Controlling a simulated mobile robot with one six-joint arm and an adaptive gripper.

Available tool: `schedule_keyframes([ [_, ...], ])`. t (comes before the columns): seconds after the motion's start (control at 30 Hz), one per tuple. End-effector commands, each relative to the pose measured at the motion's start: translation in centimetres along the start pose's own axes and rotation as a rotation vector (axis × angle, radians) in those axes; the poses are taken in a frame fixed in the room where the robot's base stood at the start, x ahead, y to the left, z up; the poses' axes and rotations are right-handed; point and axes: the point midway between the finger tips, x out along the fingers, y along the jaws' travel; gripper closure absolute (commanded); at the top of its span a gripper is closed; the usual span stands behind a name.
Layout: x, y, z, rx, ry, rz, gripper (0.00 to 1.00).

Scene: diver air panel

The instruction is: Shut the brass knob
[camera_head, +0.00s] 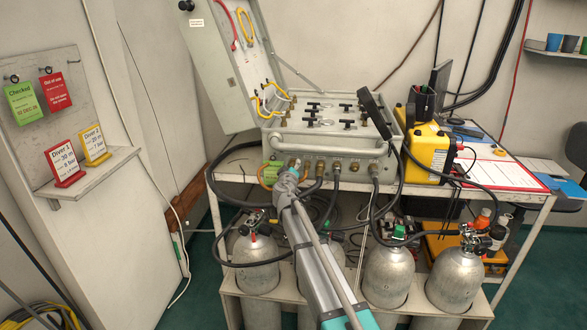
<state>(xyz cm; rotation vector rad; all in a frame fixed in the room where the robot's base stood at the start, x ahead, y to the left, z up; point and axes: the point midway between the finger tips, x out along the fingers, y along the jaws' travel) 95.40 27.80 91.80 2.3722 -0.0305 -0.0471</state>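The grey diver air panel (330,142) stands open on the white table. Several small brass-coloured fittings (320,167) sit along its front face, some with dark hoses. I cannot tell which of them is the brass knob, or whether a knob is open or shut. Several black T-handles (313,105) are on the panel's top face. My arm reaches up from the bottom of the view, and my gripper (295,165) is at the left part of the panel's front face. It covers what lies behind it. Its fingers are too small to show open, shut or touching.
Gas cylinders (388,275) with valves and looping hoses stand below the table (530,205). A yellow case (428,150) is right of the panel. The raised lid (228,70) is behind left. A shelf (90,172) with diver signs is on the left wall.

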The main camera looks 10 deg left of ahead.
Motion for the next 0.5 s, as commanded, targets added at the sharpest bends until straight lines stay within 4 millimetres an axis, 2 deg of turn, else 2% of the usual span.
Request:
schedule_keyframes([
  [0.37,-0.1,-0.04,-0.05,-0.001,0.001,-0.001,0.31],
  [0.5,-0.7,-0.04,-0.04,-0.001,0.002,-0.001,0.31],
])
